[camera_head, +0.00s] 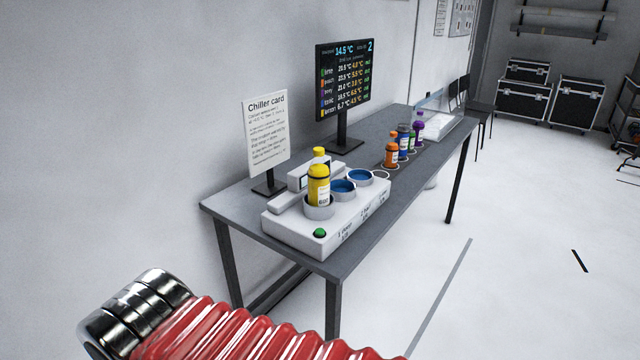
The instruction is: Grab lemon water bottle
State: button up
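A yellow bottle with a yellow cap and a pale label (319,178), which looks like the lemon water bottle, stands upright in the nearest round well of a white chiller unit (292,233). The well's rim hides its lower end. The chiller sits on the near end of a grey table (408,170). My arm, with a red ribbed sleeve, crosses the bottom left, well apart from the bottle and the table. My gripper's fingers are not in view.
Two blue-lined wells (342,187) beside the bottle look empty. A green button (320,233) is on the chiller's front corner. A chiller card (267,134) and a monitor (344,82) stand behind. Orange (391,150), blue (403,139) and purple (419,127) bottles stand farther back.

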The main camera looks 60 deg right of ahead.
aim_at(319, 172)
jog(key=z, duration=0.35)
jog(key=i, duration=0.55)
jog(key=z, duration=0.9)
jog(key=i, duration=0.55)
jog(key=z, duration=0.35)
